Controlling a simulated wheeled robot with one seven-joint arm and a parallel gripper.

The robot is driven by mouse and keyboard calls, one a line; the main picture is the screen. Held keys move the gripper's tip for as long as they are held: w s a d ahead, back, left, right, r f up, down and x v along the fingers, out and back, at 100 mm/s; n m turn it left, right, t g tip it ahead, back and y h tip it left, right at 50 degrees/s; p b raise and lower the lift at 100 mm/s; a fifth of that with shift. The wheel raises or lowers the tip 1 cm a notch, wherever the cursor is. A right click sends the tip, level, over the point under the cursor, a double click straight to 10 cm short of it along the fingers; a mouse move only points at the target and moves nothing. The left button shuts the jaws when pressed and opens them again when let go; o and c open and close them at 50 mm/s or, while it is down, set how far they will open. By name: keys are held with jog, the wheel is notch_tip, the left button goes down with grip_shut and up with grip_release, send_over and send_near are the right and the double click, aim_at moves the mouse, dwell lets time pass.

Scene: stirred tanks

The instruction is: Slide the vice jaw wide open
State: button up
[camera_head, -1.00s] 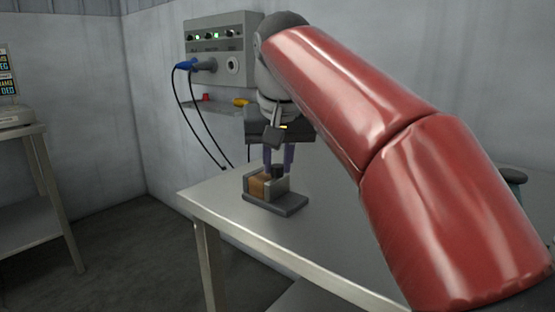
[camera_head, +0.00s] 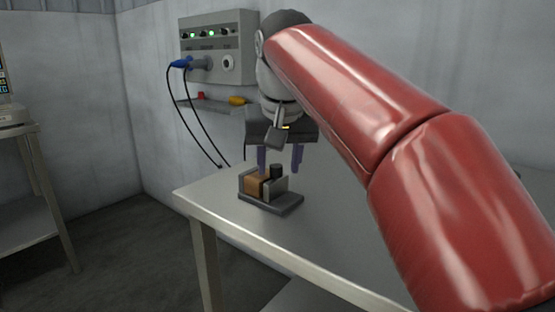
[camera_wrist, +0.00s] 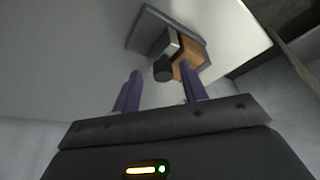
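The vice is small, with a dark grey base (camera_head: 285,205) standing on the table. A brown block (camera_head: 255,183) sits at its left, beside a light grey jaw plate (camera_head: 277,187) with a thin dark strip between them. A black round knob (camera_head: 276,171) rises behind the plate. The wrist view shows the knob (camera_wrist: 163,71), the brown block (camera_wrist: 190,60) and the base (camera_wrist: 143,28). My gripper (camera_head: 279,168) is open, with its purple fingers apart and nothing held. In the wrist view the fingers (camera_wrist: 160,70) point towards the vice, with the knob appearing between their tips. I cannot tell whether they touch it.
The vice stands near the left end of the grey table (camera_head: 225,203). A control box (camera_head: 218,45) with blue-plugged cables hangs on the wall behind, above a shelf with a red and a yellow item (camera_head: 237,100). Clear tabletop lies in front of the vice.

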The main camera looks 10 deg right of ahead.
jog(key=p+v, duration=0.2)
jog(key=v, duration=0.5)
jog(key=shift+s+r, duration=0.2)
jog(key=shift+r, duration=0.15)
